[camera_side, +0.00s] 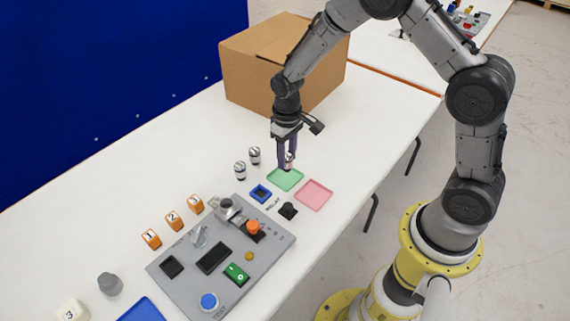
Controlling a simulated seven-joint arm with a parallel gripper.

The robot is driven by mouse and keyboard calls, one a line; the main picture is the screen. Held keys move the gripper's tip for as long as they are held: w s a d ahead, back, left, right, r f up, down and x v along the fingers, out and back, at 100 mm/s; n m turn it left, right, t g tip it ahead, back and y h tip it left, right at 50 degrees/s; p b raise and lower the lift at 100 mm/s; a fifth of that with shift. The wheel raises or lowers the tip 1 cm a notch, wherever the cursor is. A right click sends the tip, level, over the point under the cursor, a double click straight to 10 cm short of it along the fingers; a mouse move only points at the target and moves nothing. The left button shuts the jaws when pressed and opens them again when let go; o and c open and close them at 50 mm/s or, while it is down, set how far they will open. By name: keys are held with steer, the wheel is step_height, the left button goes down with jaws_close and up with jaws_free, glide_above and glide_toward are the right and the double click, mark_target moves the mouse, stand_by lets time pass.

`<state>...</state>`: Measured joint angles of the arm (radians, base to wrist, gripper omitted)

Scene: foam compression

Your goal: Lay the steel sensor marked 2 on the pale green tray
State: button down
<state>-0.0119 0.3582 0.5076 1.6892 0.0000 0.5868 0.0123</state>
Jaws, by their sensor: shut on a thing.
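My gripper (286,165) points down with its purple fingers shut on a small steel sensor (290,160). The fingers hide part of the sensor, and its mark cannot be read. The gripper and sensor are at the back edge of the pale green tray (286,181). I cannot tell whether the sensor touches the tray. Two more steel sensors stand upright on the table to the left, one nearer (240,171) and one farther back (255,156). Their marks are too small to read for certain.
A pink tray (314,195) lies right of the green one. A blue holder (261,194) and a small black block (288,211) are in front. A grey control panel (190,280) and orange numbered blocks (173,221) lie front left. A cardboard box (250,80) stands behind.

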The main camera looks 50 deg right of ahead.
steer(key=shift+w+f, duration=0.35)
steer(key=shift+f, duration=1.55)
steer(key=shift+f, duration=0.15)
steer(key=shift+c, duration=2.3)
jaws_free()
